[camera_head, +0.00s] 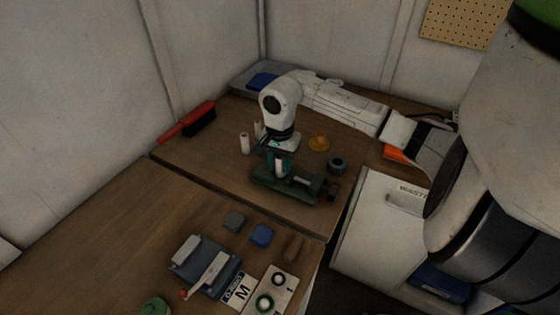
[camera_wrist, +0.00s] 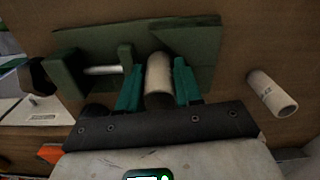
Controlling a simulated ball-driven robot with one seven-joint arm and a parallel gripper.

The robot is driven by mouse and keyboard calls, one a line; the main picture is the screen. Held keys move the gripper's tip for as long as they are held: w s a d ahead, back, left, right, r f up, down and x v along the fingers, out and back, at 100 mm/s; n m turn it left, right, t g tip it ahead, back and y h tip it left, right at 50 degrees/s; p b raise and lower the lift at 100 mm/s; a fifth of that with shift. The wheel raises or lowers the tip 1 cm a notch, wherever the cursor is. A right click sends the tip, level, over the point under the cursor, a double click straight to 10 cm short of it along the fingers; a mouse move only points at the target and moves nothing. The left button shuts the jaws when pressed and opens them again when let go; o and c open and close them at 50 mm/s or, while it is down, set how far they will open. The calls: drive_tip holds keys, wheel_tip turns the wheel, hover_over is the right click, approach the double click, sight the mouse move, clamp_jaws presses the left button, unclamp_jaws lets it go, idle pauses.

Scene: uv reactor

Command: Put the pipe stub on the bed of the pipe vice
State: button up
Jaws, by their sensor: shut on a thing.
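The pipe stub (camera_wrist: 158,76) is a pale cylinder between the two teal fingers of my gripper (camera_wrist: 158,88), which is shut on it. In the head view the stub (camera_head: 281,168) shows pale between the fingers of my gripper (camera_head: 280,166). The pipe vice (camera_head: 306,191) is dark green and lies under and beside the gripper. In the wrist view the vice (camera_wrist: 199,40) lies behind the stub, with its jaw and screw to the left of the fingers. I cannot tell whether the stub touches the bed.
A pale cylinder (camera_head: 244,143) stands left of the gripper and also shows in the wrist view (camera_wrist: 272,93). A dark ring (camera_head: 337,166) and a yellow piece (camera_head: 319,142) lie to the right. A red brush (camera_head: 200,122) lies at the left.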

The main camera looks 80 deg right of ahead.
drive_tip(key=shift+f+b, duration=0.35)
drive_tip(key=shift+b, duration=0.15)
drive_tip(key=shift+s+f+b, duration=0.15)
drive_tip(key=shift+f+b, duration=0.3)
drive_tip(key=o, duration=1)
drive_tip(key=shift+a, duration=0.1)
drive_tip(key=shift+r+p, duration=0.7)
drive_tip(key=shift+p, duration=0.25)
drive_tip(key=shift+r+b, duration=0.2)
drive_tip(key=shift+b, duration=0.1)
wheel_tip(320, 180, up, 12)
drive_tip(key=shift+f+b, duration=0.1)
drive_tip(key=shift+b, duration=1.1)
